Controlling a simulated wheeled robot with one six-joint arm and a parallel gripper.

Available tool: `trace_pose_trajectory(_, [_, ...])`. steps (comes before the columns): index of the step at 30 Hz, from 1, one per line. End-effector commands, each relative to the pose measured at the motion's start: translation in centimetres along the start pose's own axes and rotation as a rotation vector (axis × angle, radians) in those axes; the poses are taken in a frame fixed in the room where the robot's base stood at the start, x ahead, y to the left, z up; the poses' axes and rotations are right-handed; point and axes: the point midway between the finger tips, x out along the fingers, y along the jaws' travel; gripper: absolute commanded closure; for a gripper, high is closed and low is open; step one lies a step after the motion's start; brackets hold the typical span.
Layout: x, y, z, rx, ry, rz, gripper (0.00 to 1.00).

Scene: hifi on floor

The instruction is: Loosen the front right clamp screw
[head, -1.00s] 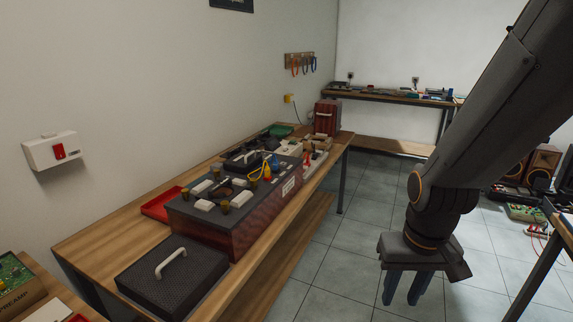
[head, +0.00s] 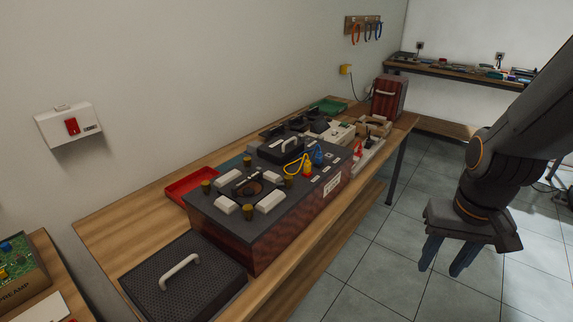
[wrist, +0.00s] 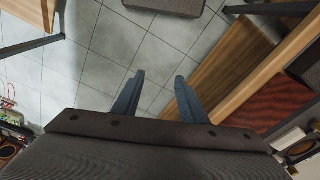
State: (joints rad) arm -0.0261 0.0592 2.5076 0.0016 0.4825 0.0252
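A dark-topped unit with red-brown sides (head: 300,217) stands on the wooden bench. On its top, four white blocks surround a dark round centre, with several brass-coloured knobs around them: one toward the right (head: 288,181), one at the near side (head: 248,211), one at the left (head: 206,186) and one at the back (head: 247,160). No label tells which is the front right clamp screw. My gripper (head: 443,260) is open and empty over the floor, right of the bench and well apart from the unit. Its parted fingers also show in the wrist view (wrist: 160,93).
A black perforated cover with a white handle (head: 210,290) lies on the bench in front of the unit. A red tray (head: 190,184) lies behind it. A red case (head: 388,98) stands at the far end. The tiled floor (head: 385,265) between bench and gripper is clear.

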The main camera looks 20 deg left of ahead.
Motion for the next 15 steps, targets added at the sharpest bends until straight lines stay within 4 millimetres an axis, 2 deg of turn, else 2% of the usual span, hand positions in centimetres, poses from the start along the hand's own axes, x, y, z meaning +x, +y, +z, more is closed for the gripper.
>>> trace_pose_trajectory(5, [-1.1, -5.1, -8.0, 0.005, -0.016, -0.008, 0.61])
trace_pose_trajectory(6, [-1.4, -6.8, -10.1, 0.011, -0.022, -0.01, 0.61])
trace_pose_trajectory(8, [-1.9, -9.9, -13.2, 0.018, -0.032, -0.011, 0.61])
trace_pose_trajectory(9, [-2.2, -12.0, -14.9, 0.023, -0.04, -0.011, 0.61])
trace_pose_trajectory(11, [-2.6, -15.5, -17.4, 0.031, -0.049, -0.01, 0.61])
trace_pose_trajectory(12, [-3.0, -17.9, -18.8, 0.036, -0.055, -0.01, 0.61])
trace_pose_trajectory(15, [-3.7, -23.9, -21.3, 0.047, -0.07, -0.006, 0.61])
